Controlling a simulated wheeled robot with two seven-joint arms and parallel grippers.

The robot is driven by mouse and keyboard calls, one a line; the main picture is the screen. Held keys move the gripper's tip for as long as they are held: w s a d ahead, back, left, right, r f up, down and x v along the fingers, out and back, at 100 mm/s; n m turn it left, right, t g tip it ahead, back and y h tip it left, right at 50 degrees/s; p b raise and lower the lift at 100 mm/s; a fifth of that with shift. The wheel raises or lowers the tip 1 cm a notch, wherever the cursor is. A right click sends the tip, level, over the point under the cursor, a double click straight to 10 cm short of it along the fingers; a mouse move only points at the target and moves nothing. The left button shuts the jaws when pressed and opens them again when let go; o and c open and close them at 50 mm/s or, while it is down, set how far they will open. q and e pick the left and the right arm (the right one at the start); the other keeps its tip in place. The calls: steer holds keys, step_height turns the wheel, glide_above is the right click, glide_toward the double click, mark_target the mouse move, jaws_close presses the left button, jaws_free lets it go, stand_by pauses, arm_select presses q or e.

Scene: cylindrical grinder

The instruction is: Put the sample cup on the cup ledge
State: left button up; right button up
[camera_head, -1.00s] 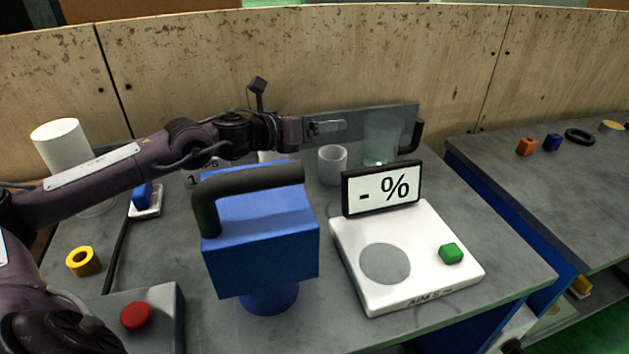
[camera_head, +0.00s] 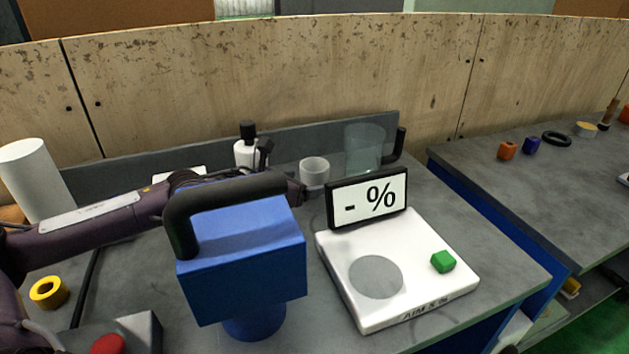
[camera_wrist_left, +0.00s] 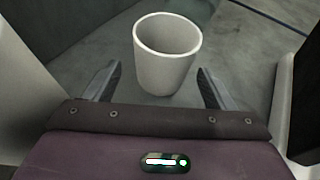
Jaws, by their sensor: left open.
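The sample cup (camera_head: 314,170), a pale grey-white open cup, stands upright on the grey table behind the display, left of the clear beaker. My left gripper (camera_head: 316,191) is low beside it, partly hidden by the blue machine's handle and the display. In the left wrist view the cup (camera_wrist_left: 166,70) stands between the two open fingers of my left gripper (camera_wrist_left: 157,76), with a gap on each side. I cannot tell how far the fingers reach around it. I cannot make out the cup ledge for certain. My right gripper is not in view.
A blue machine (camera_head: 245,255) with a black handle stands in front of my left arm. The display (camera_head: 366,200) and white scale (camera_head: 400,300), bearing a green block (camera_head: 443,261), are to its right. A clear beaker (camera_head: 366,148) and white bottle (camera_head: 246,154) stand behind.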

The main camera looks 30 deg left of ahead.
mark_target(315, 182)
arm_select(q)
steer(key=x, duration=0.4)
steer(key=shift+w+d+f+p, duration=0.2)
steer(key=shift+f+p, duration=0.1)
steer(key=shift+f, duration=0.05)
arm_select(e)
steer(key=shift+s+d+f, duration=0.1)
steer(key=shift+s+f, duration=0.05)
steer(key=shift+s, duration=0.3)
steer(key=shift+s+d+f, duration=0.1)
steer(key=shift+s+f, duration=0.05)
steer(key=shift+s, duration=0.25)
arm_select(q)
steer(key=c, duration=1)
steer(key=shift+c, duration=0.3)
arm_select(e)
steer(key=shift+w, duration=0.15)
arm_select(q)
steer(key=shift+r, duration=0.1)
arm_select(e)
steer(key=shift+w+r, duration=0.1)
